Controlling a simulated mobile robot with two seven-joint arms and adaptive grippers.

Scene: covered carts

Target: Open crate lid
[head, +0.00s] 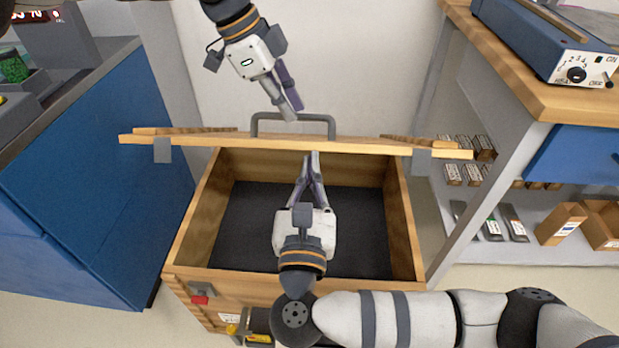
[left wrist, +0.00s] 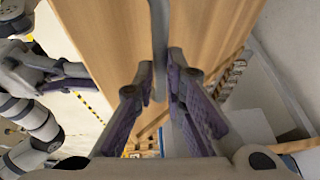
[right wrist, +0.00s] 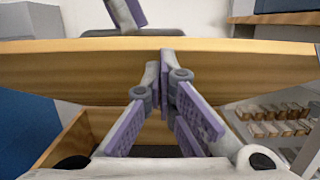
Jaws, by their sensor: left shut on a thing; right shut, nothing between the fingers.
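The wooden crate (head: 405,225) stands open, its dark inside showing. Its lid (head: 200,144) is raised and seen nearly edge-on across the crate's back; it also fills the upper part of the right wrist view (right wrist: 80,70). A grey handle (head: 326,118) rises on the lid's far side. My left gripper (head: 292,113) is beyond the lid, shut on the handle, whose bar runs between the fingers in the left wrist view (left wrist: 159,40). My right gripper (head: 313,156) is shut and empty above the crate's opening. Its tips point at the lid's underside; I cannot tell whether they touch.
A blue cabinet (head: 95,170) stands close to the left of the crate. On the right, a bench (head: 560,100) carries a blue instrument (head: 545,40), with small boxes (head: 565,222) on the shelf below. A pale wall (head: 375,60) is behind the lid.

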